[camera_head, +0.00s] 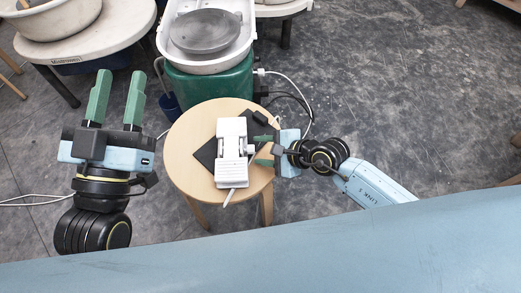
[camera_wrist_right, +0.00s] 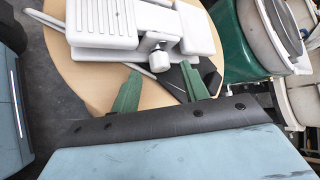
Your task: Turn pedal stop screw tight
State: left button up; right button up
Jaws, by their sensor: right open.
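The white foot pedal (camera_head: 231,165) lies on a dark mat (camera_head: 206,153) on a round wooden stool. Its stop screw is a small pale knob (camera_wrist_right: 157,63) on the pedal's side, facing my right gripper in the right wrist view. My right gripper (camera_head: 262,150) is open beside the pedal's right side. In the right wrist view its green fingertips (camera_wrist_right: 160,85) stand apart, with the knob just ahead between them. I see no contact with the knob. My left gripper (camera_head: 121,78) is open and empty, left of the stool.
The wooden stool (camera_head: 180,168) has bare room on its left. A potter's wheel with a white basin (camera_head: 207,66) and green body (camera_head: 207,88) stands behind. Cables (camera_head: 301,96) run right of it.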

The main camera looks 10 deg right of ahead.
pick_arm(q)
jog(key=shift+s+r+t, duration=0.35)
jog(key=shift+r+t, duration=0.15)
jog(key=shift+r, duration=0.15)
pick_arm(e)
jog(key=shift+w+a+f, duration=0.25)
jog(key=shift+a+f, duration=0.05)
jog(key=shift+a, duration=0.05)
grip_shut()
